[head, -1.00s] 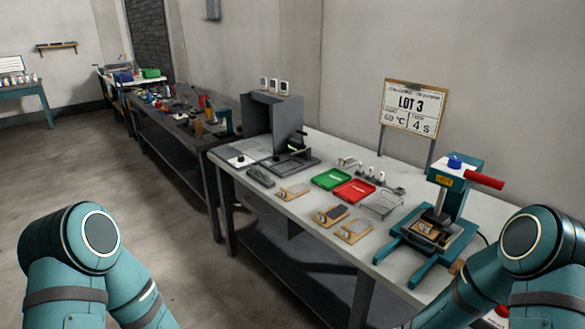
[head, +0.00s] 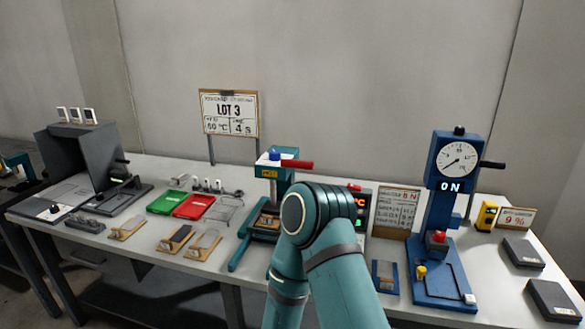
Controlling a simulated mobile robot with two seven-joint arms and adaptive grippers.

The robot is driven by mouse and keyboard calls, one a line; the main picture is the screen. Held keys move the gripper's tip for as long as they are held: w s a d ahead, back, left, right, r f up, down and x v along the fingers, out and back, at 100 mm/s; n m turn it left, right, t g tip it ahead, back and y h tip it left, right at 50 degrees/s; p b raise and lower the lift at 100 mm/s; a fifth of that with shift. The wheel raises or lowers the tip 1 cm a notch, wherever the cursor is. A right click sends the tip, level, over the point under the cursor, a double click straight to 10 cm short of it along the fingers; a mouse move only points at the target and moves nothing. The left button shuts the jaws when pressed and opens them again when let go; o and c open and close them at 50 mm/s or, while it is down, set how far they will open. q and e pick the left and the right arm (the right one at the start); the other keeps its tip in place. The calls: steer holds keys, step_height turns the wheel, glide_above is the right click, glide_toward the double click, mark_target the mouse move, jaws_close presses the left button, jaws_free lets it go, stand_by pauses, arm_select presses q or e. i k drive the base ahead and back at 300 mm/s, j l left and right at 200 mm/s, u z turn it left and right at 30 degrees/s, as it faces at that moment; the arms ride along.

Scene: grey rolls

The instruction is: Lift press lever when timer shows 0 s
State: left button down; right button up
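The teal press (head: 273,178) stands on the table in the middle of the head view. Its red lever (head: 294,164) sticks out to the right at the top and looks about level. A blue knob tops the press. My arm covers the right part of its base. A dark display with red characters (head: 359,203) shows partly behind my arm; most of it is hidden and I cannot read a timer value. One of my arms rises in front of the press. Neither gripper is in view.
A LOT 3 sign (head: 229,114) reading 60 °C and 4 s stands behind. A blue gauge stand (head: 441,220) marked ON is at right. Green (head: 167,201) and red (head: 194,206) trays and several sample boards lie left. A grey box (head: 85,152) stands far left.

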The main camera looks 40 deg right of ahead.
mark_target(297, 163)
steer(key=z, duration=1.1)
